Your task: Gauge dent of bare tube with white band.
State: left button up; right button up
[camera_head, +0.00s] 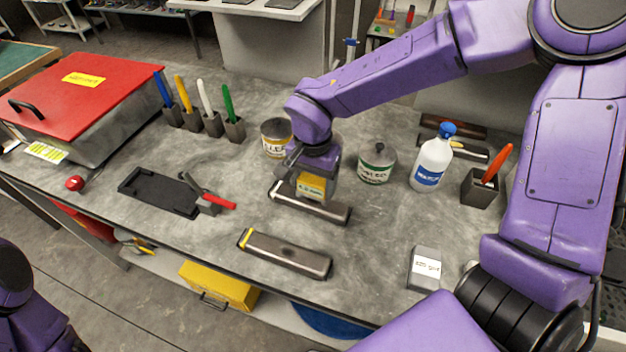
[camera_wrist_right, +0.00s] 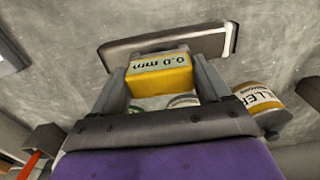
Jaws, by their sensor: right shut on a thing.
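A bare dark tube with a white band at its left end (camera_head: 333,212) lies on the grey bench in the head view. It also shows in the wrist view (camera_wrist_right: 120,53), its white band at the right end. My right gripper (camera_head: 312,178) is over its middle, shut on a yellow gauge (camera_head: 311,187), which reads 0.0 mm in the wrist view (camera_wrist_right: 160,76). The gauge's dark foot is at the tube; I cannot tell whether they touch. A dent is not visible. A similar tube with a yellow band (camera_head: 287,254) lies nearer the bench front. My left gripper is out of view.
A filler tin (camera_head: 276,138), a lidded can (camera_head: 377,164) and a white bottle (camera_head: 432,162) stand behind the tubes. Marker holders, a red-lidded box (camera_head: 85,90) and a black tray (camera_head: 160,192) are left. A grey block (camera_head: 425,268) stands front right. Bench between it and the yellow-banded tube is clear.

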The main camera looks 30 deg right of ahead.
aim_at(314, 183)
jog(key=shift+w, duration=0.15)
jog(key=shift+s+r+p, duration=0.2)
jog(key=shift+s+p, duration=0.1)
jog(key=shift+s, duration=0.1)
jog(key=shift+f, duration=0.7)
jog(key=o, duration=1.2)
notch_tip(314, 183, up, 10)
jog(key=shift+r, duration=0.25)
jog(key=shift+s+f, duration=0.1)
